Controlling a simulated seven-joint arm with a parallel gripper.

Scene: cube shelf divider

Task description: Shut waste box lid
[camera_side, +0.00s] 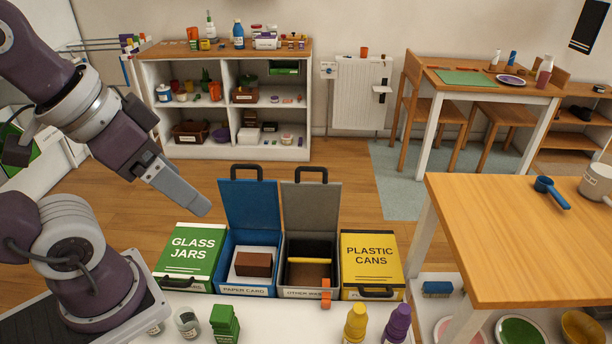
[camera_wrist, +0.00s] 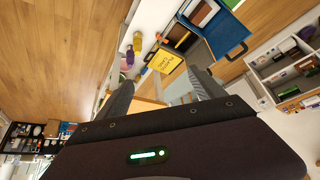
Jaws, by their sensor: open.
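The grey waste box (camera_side: 308,293), its label partly covered, stands between the blue and yellow boxes. Its grey lid (camera_side: 312,207) is up, leaning back, with a dark handle on its top edge. A yellow strip and brown contents show inside. My gripper (camera_side: 203,208) is in the air over the green box, left of the raised blue lid, apart from all the lids. In the wrist view my gripper (camera_wrist: 163,90) has its two fingers spread with nothing held between them. The boxes show beyond the fingers there, small and tilted.
The blue paper box (camera_side: 226,283) also has its blue lid (camera_side: 250,203) up, between my gripper and the grey lid. The green box (camera_side: 192,250) and yellow box (camera_side: 370,258) are shut. An orange item (camera_side: 326,292) stands before the grey box. Bottles (camera_side: 397,322) stand in front.

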